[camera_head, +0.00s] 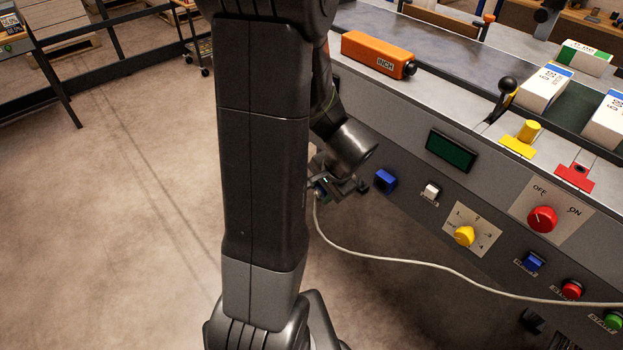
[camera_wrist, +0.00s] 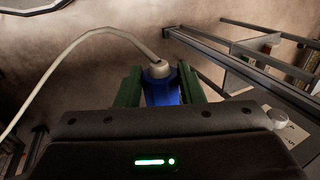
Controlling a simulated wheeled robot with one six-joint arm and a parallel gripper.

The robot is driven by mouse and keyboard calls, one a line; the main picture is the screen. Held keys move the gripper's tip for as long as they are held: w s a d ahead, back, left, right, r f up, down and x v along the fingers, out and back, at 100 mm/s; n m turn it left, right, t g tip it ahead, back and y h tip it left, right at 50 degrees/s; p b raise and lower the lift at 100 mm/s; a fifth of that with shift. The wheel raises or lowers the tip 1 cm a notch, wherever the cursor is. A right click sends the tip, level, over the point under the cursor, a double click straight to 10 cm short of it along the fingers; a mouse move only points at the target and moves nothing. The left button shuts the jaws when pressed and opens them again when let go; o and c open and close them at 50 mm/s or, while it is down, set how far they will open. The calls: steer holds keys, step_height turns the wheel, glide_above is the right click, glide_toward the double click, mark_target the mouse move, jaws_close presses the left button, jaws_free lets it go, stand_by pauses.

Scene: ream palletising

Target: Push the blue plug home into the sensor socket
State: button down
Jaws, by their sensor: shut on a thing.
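The blue plug (camera_wrist: 160,93) sits between the two green fingers of my gripper (camera_wrist: 161,86) in the wrist view. Its grey cable end faces away from the gripper body. In the head view my gripper (camera_head: 343,187) is beside the machine's front panel, partly behind my arm, and the plug cannot be made out there. A blue square block (camera_head: 386,181) on the panel, just right of my gripper, looks like the sensor socket. A small gap shows between it and my gripper. The socket opening is hidden.
A pale cable (camera_head: 400,258) runs from my gripper across the panel's lower front to the right. A white switch (camera_head: 430,192), a yellow dial (camera_head: 464,236) and a red knob (camera_head: 542,219) stick out of the panel. Open floor (camera_head: 130,230) lies at left.

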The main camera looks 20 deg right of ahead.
steer(key=s+d, duration=0.1)
steer(key=s, duration=0.7)
steer(key=shift+s+d, duration=0.2)
steer(key=shift+w+d, duration=0.35)
steer(key=shift+d, duration=0.55)
steer(key=shift+w+d, duration=0.4)
steer(key=shift+d, duration=0.5)
steer(key=shift+w+d, duration=0.35)
steer(key=shift+d, duration=0.55)
steer(key=shift+w+d+b, duration=0.25)
steer(key=shift+w+d, duration=0.1)
steer(key=shift+d, duration=0.4)
steer(key=shift+w+d+b, duration=0.2)
steer(key=shift+w+d, duration=0.1)
steer(key=shift+d, duration=0.4)
steer(key=c, duration=0.9)
jaws_free()
steer(key=shift+r, duration=0.1)
